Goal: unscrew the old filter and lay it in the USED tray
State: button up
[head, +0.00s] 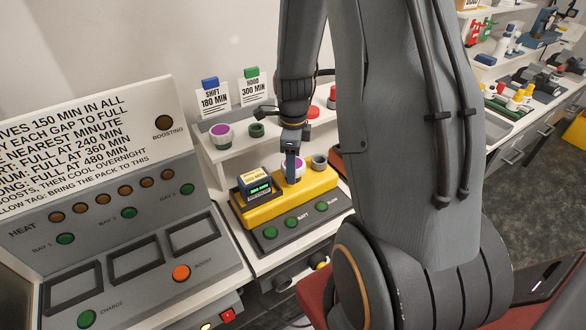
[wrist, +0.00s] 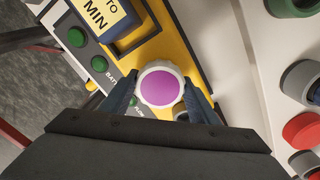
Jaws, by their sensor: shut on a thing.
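A white round filter with a purple top (wrist: 160,88) sits at the yellow block (head: 317,186) of a small unit with green buttons; it also shows in the head view (head: 299,168). My gripper (head: 291,160) points down onto it. In the wrist view my gripper (wrist: 158,98) has one finger on each side of the filter and is shut on it. I cannot tell whether its thread is loose. No tray marked USED can be read in either view.
A large control panel (head: 100,240) stands left.

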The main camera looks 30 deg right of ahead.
jog(key=n, duration=0.9)
jog(key=shift+n, duration=0.4)
jog(key=n, duration=0.4)
jog(key=shift+n, duration=0.4)
jog(key=n, duration=0.6)
jog(key=o, duration=1.2)
